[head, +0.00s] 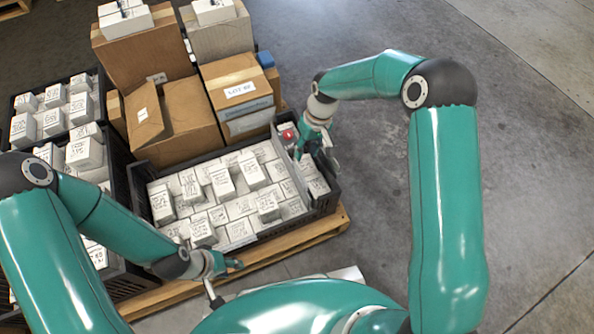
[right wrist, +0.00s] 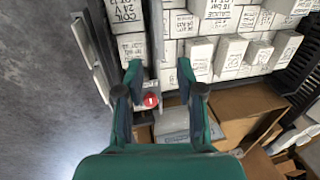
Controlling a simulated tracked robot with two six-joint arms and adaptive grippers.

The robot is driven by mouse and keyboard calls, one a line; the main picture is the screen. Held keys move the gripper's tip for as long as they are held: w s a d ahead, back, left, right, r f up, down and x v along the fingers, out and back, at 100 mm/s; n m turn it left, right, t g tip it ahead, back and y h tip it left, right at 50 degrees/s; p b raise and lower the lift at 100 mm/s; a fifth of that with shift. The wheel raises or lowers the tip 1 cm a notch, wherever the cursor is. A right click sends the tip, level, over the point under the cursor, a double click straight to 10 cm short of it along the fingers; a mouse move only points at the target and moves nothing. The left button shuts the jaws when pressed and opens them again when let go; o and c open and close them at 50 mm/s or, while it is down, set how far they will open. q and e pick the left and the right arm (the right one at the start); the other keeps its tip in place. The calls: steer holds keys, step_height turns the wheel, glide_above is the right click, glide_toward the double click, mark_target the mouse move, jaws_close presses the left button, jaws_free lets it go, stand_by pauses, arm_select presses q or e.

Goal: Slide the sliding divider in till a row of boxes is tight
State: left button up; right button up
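A black crate (head: 329,199) holds rows of white labelled boxes (head: 241,207). The sliding divider, a thin grey plate, stands near the crate's right end, with a red knob (head: 288,134) at its far end; the divider (right wrist: 155,42) shows better in the right wrist view, along with its knob (right wrist: 151,99). Boxes stand on both sides of it. My right gripper (head: 314,152) is over that end of the crate. In the right wrist view its fingers (right wrist: 158,76) are apart, one on each side of the divider; contact cannot be told.
Brown cartons (head: 177,120) are stacked right behind the crate. Another black crate of white boxes (head: 81,153) stands at the left, partly behind my left arm. The crate rests on a wooden pallet (head: 289,241). Grey floor (head: 372,170) to the right is clear.

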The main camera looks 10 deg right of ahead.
mark_target(300, 172)
steer(key=f, duration=0.3)
steer(key=a+f+b, duration=0.1)
steer(key=f, duration=0.2)
steer(key=f+b, duration=0.1)
steer(key=f, duration=0.2)
steer(key=shift+s+a, duration=0.15)
steer(key=shift+a, duration=0.2)
steer(key=shift+r, duration=0.1)
jaws_close()
